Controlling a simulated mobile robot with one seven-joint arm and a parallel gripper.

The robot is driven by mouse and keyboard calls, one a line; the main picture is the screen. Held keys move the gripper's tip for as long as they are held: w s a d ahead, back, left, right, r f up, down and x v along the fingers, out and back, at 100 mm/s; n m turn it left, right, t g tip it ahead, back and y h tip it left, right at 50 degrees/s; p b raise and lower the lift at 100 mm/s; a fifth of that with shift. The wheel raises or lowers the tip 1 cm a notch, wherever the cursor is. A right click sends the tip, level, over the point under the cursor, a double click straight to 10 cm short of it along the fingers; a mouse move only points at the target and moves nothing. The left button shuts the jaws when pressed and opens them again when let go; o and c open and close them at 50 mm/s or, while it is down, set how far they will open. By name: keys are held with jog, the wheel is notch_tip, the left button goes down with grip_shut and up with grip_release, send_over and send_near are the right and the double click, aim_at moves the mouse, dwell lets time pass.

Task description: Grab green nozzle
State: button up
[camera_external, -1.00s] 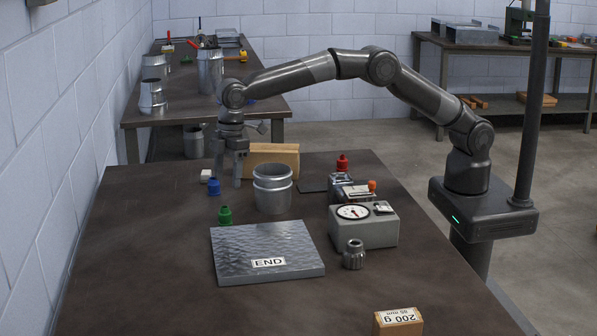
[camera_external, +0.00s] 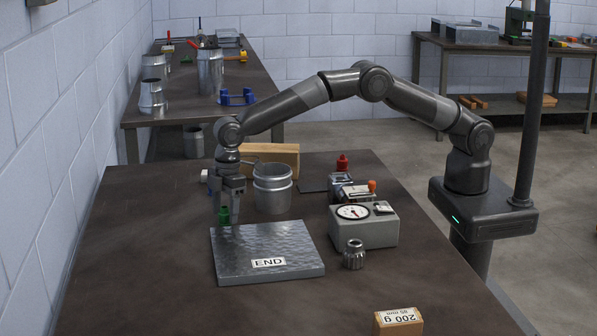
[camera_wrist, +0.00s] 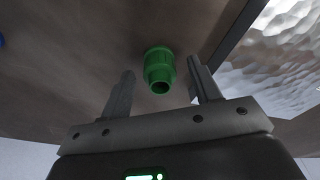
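The green nozzle (camera_external: 224,215) stands on the brown table just behind the metal plate marked END. In the wrist view the green nozzle (camera_wrist: 159,70) shows between and slightly beyond the fingertips, with its dark opening toward the camera. My gripper (camera_external: 229,218) is low over the table, its fingers pointing down on either side of the nozzle. In the wrist view my gripper (camera_wrist: 162,78) is open, with gaps between both fingers and the nozzle.
The END plate (camera_external: 300,262) lies close in front and to the right. A blue nozzle (camera_external: 210,190) is mostly hidden behind my gripper. A dial gauge box (camera_external: 372,232) sits further right. The table's left side is clear.

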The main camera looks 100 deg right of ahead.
jog(key=c, duration=1)
jog(key=shift+r, duration=0.1)
